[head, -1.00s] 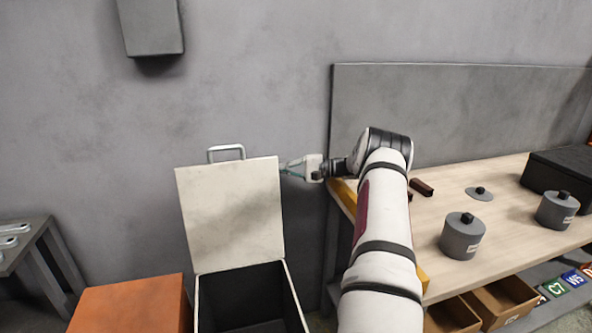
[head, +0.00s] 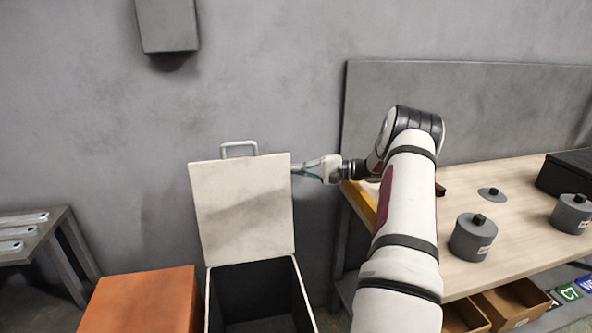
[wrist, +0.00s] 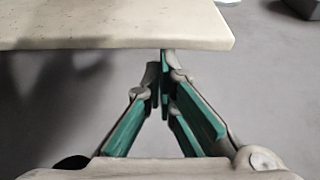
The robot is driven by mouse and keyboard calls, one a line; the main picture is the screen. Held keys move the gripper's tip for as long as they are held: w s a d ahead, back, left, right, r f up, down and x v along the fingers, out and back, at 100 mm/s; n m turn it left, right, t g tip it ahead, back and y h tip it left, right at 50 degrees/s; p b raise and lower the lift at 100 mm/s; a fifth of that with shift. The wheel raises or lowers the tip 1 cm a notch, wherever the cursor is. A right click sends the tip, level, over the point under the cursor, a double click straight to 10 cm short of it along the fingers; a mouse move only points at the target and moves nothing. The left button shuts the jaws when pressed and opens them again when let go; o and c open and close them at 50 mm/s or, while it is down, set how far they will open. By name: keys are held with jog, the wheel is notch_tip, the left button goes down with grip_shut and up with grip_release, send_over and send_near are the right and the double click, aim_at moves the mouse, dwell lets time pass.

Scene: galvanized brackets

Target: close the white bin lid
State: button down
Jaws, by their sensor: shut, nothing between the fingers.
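The white bin (head: 304,298) stands open with a dark inside. Its white lid (head: 243,208) stands upright at the back, with a metal handle (head: 239,149) on its top edge. My gripper (head: 298,170) is at the lid's upper right edge, and its tips look partly behind that edge. In the wrist view the lid (wrist: 110,25) fills the top, and my gripper's closed fingertips (wrist: 162,62) are just by its edge. The fingers hold nothing. I cannot tell whether they touch the lid.
An orange bin (head: 140,300) stands left of the white bin. A wooden workbench (head: 450,270) with grey lidded canisters (head: 473,238) is on the right. A grey table (head: 40,240) with metal parts is at the far left. A grey box (head: 167,25) hangs on the wall.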

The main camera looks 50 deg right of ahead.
jog(key=s+a+n+t+y+p, duration=0.1)
jog(key=s+a+n, duration=0.3)
jog(key=s+a, duration=0.4)
jog(key=shift+s+p, duration=0.9)
jog(key=shift+s, duration=1.1)
notch_tip(320, 180, up, 4)
jog(key=p, duration=0.2)
jog(key=s+d+f+b, duration=0.1)
jog(key=s+d+f, duration=0.2)
jog(key=s+d, duration=0.2)
jog(key=d, duration=0.3)
jog(key=shift+s+f, duration=0.15)
jog(key=shift+a, duration=0.1)
